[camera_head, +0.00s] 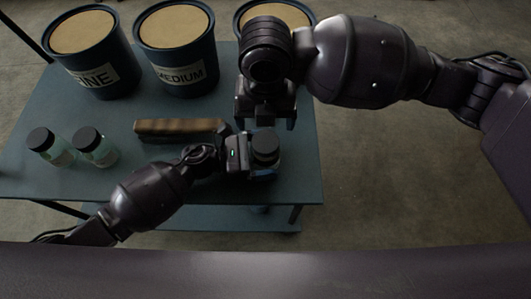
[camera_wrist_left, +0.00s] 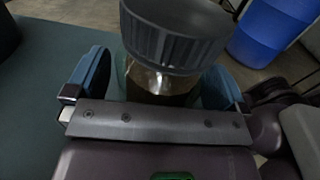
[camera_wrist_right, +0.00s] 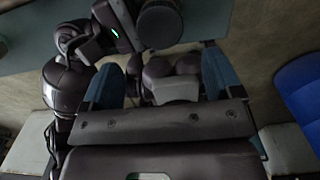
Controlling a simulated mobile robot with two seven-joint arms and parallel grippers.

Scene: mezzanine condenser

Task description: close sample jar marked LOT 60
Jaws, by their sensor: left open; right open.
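A jar with a black ribbed lid (camera_head: 265,145) stands near the table's right front edge. In the left wrist view its lid (camera_wrist_left: 175,38) sits above a clear body with brownish contents (camera_wrist_left: 160,84). I cannot tell how tight the lid is, and no lot marking is readable. My left gripper (camera_wrist_left: 155,88) is open, with a blue finger on each side of the jar body. My right gripper (camera_head: 264,115) is open and empty, just behind the jar in the head view. The right wrist view shows the lid (camera_wrist_right: 160,24) beyond its fingers (camera_wrist_right: 162,78).
Two more black-lidded jars (camera_head: 48,148) (camera_head: 95,147) stand at the table's left. A wooden-looking long object (camera_head: 180,127) lies behind my left arm. Large labelled tubs (camera_head: 92,62) (camera_head: 178,55) line the back, a third partly hidden. A blue drum (camera_wrist_left: 270,30) stands off the table (camera_head: 75,190).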

